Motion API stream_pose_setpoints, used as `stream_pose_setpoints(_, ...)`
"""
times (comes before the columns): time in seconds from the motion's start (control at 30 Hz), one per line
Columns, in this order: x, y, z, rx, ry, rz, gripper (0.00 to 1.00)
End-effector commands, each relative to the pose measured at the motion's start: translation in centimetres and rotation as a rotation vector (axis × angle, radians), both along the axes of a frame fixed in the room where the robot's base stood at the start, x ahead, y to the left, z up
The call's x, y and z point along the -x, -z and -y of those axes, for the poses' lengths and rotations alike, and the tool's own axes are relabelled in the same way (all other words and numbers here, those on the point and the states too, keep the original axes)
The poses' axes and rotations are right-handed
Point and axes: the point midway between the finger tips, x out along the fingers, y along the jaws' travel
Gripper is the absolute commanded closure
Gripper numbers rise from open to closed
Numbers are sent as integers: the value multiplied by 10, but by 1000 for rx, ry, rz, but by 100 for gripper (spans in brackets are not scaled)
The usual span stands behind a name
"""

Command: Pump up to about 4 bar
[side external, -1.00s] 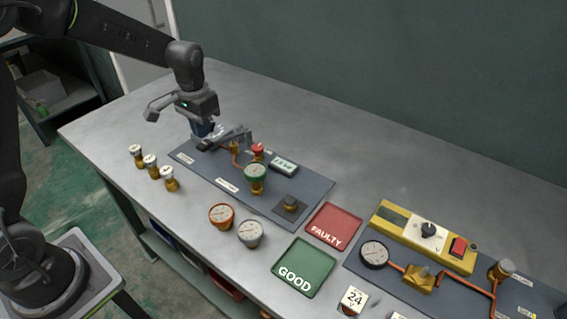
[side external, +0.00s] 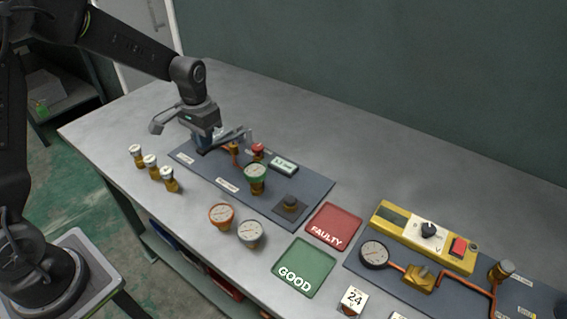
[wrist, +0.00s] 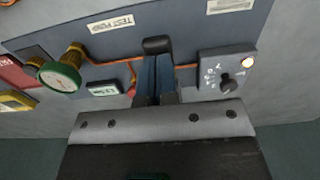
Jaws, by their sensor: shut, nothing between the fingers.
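The test pump's lever (side external: 228,139) slopes down to the left over the grey-blue pump board (side external: 310,189). My gripper (side external: 203,147) is shut with nothing between its fingers, pointing down at the lever's black handle end. In the wrist view my blue fingers (wrist: 155,88) meet the black grip (wrist: 157,45); whether they touch it I cannot tell. A green-rimmed gauge (side external: 255,177) stands on the board and also shows in the wrist view (wrist: 58,77). The small pressure display (side external: 284,166) is lit, its digits too small to read surely. A red knob (side external: 258,150) stands behind the gauge.
Several white-topped brass fittings (side external: 150,162) stand at the table's left edge. An orange gauge (side external: 221,215) and a grey gauge (side external: 250,233) stand in front of the board. Red FAULTY (side external: 333,222) and green GOOD (side external: 304,265) pads lie to the right. The back of the table is clear.

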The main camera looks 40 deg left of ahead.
Motion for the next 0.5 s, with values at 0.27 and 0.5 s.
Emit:
stream_pose_setpoints(0.27, 0, 7, 0, 0, 0, 0, 100)
stream_pose_setpoints(0.5, 0, 13, 0, 0, 0, -1, 100)
